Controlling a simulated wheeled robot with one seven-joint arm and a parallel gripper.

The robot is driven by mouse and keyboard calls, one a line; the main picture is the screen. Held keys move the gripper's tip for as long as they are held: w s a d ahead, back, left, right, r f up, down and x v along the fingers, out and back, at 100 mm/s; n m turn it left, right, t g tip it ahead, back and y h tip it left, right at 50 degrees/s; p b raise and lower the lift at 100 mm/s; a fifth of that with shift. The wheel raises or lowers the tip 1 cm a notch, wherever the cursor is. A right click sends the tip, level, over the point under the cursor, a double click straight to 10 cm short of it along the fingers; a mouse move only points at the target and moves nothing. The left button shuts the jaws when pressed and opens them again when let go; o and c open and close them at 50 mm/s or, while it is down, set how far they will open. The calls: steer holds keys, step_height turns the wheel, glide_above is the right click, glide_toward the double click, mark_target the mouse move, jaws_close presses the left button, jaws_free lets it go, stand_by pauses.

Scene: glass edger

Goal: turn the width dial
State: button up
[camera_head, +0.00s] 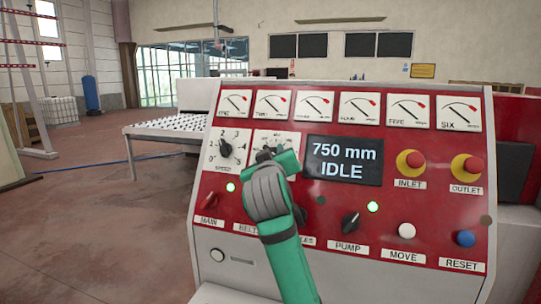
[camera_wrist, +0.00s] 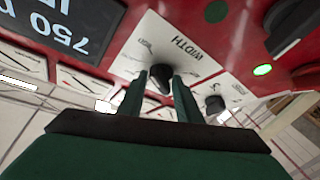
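The width dial (camera_wrist: 160,76) is a black knob on a white plate marked WIDTH in the wrist view. In the head view my green arm covers most of this dial. My gripper (camera_wrist: 161,80) has a green finger on each side of the knob, with the fingertips at the plate end. The fingers are apart with the knob between them. Whether they press on it or leave a thin gap, I cannot tell. In the head view my gripper (camera_head: 271,155) is at the panel, just left of the display (camera_head: 344,161), which reads 750 mm IDLE.
The speed dial (camera_head: 225,149) is close on the left of the width dial. Several gauges run along the panel top. The inlet button (camera_head: 410,162) and outlet button (camera_head: 467,168) are at the right. The pump switch (camera_head: 350,221), move button (camera_head: 407,230) and reset button (camera_head: 466,239) sit lower.

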steer(key=o, duration=1.1)
steer(key=shift+w+a, duration=0.1)
steer(key=shift+a, duration=0.15)
steer(key=shift+c, duration=0.2)
steer(key=o, duration=0.3)
steer(key=shift+d, duration=0.15)
steer(key=shift+o, duration=0.2)
steer(key=shift+d, duration=0.1)
steer(key=s, duration=1.1)
steer(key=shift+a, duration=0.35)
steer(key=shift+w, duration=0.1)
